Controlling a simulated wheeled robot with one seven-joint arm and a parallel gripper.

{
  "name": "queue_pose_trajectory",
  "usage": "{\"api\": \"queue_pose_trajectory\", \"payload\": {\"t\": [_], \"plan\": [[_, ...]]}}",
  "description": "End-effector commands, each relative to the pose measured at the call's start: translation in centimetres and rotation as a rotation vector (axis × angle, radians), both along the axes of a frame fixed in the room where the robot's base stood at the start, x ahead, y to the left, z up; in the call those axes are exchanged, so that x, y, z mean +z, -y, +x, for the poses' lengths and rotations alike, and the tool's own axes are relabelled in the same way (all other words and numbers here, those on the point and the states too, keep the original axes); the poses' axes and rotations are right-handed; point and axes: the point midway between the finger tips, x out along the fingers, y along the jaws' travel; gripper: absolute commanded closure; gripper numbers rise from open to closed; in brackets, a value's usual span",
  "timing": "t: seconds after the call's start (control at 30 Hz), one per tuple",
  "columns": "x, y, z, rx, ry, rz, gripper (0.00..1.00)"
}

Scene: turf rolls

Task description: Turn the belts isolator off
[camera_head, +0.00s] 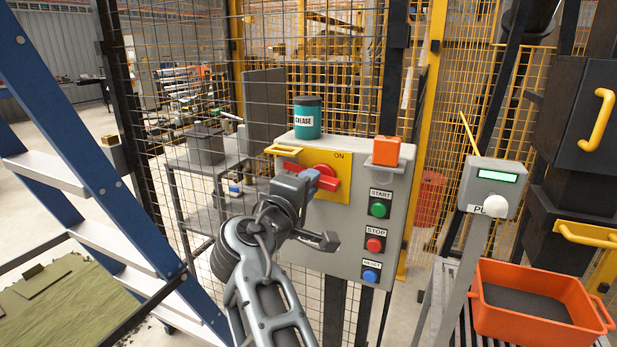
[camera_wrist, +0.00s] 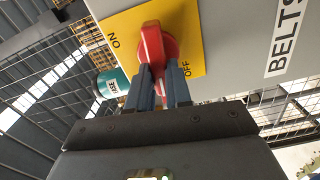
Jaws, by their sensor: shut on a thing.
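The belts isolator is a red rotary handle (camera_head: 326,171) on a yellow plate (camera_head: 343,190) on the grey control panel (camera_head: 345,240). ON is printed at the plate's upper right. In the head view the handle lies roughly level, tilted slightly. In the wrist view the red handle (camera_wrist: 153,45) runs up the picture, with ON to its left and OFF to its right. My gripper (camera_head: 311,178) is at the handle's left part, its two blue-grey fingers (camera_wrist: 161,88) closed on either side of it. The fingers hide part of the handle, and OFF is hidden in the head view.
A teal grease tin (camera_head: 308,118) stands on the panel's top edge. An orange padlock-like block (camera_head: 386,150) sits at its upper right. Start (camera_head: 379,209), stop (camera_head: 374,244) and reset (camera_head: 370,275) buttons are below. A blue ladder (camera_head: 90,150) stands left; an orange tray (camera_head: 535,315) lies right.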

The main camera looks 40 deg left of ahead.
Motion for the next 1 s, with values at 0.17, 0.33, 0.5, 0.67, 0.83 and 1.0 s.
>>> {"api": "queue_pose_trajectory", "payload": {"t": [0.17, 0.33, 0.5, 0.67, 0.83, 1.0], "plan": [[0.06, -0.17, -0.09, 0.005, 0.02, -0.077, 1.0], [-0.05, -0.2, -0.12, 0.006, 0.03, -0.119, 1.0], [-0.12, -0.25, -0.16, 0.007, 0.034, -0.136, 1.0], [-0.15, -0.26, -0.17, 0.007, 0.035, -0.138, 1.0], [-0.14, -0.27, -0.19, 0.007, 0.035, -0.138, 1.0], [-0.15, -0.2, -0.14, 0.005, 0.034, -0.137, 0.67]]}}
